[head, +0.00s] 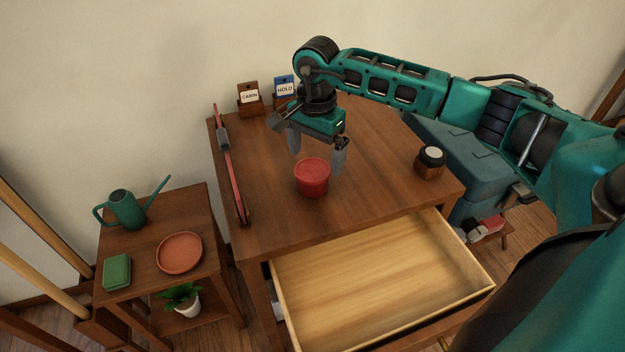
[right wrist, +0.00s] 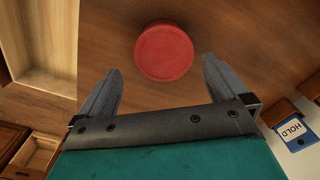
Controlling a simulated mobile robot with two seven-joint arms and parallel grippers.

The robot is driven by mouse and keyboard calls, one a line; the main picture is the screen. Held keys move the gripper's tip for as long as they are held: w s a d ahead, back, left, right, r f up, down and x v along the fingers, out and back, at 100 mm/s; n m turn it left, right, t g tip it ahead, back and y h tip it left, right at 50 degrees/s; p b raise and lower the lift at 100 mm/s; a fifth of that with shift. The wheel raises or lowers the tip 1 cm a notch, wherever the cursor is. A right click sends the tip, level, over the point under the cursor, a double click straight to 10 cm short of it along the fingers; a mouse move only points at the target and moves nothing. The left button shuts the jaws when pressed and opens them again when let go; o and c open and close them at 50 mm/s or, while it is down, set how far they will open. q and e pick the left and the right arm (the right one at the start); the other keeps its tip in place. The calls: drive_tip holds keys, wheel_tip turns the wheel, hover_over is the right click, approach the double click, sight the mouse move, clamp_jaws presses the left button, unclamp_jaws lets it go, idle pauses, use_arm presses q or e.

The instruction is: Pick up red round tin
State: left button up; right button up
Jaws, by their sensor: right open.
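The red round tin (head: 312,178) stands upright on the wooden desk top (head: 370,190), behind the open drawer. My right gripper (head: 318,160) is above and just behind the tin, pointing down, with its fingers spread and nothing between them. In the right wrist view the tin's round top (right wrist: 164,52) lies ahead of the fingertips, roughly centred between the two fingers of the right gripper (right wrist: 160,75). The fingers do not appear to touch the tin. My left gripper is not in view.
An open, empty drawer (head: 380,285) juts out in front. A dark jar (head: 430,162) stands right. CABIN (head: 249,99) and HOLD (head: 284,88) card holders stand behind. A side table (head: 150,275) holds a watering can (head: 126,209).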

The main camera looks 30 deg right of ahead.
sight(312, 169)
drive_tip(key=f, duration=0.5)
drive_tip(key=shift+w+a+f, duration=0.15)
drive_tip(key=shift+a, duration=0.2)
drive_tip(key=shift+c, duration=0.3)
drive_tip(key=c, duration=0.9)
drive_tip(key=shift+o, duration=0.2)
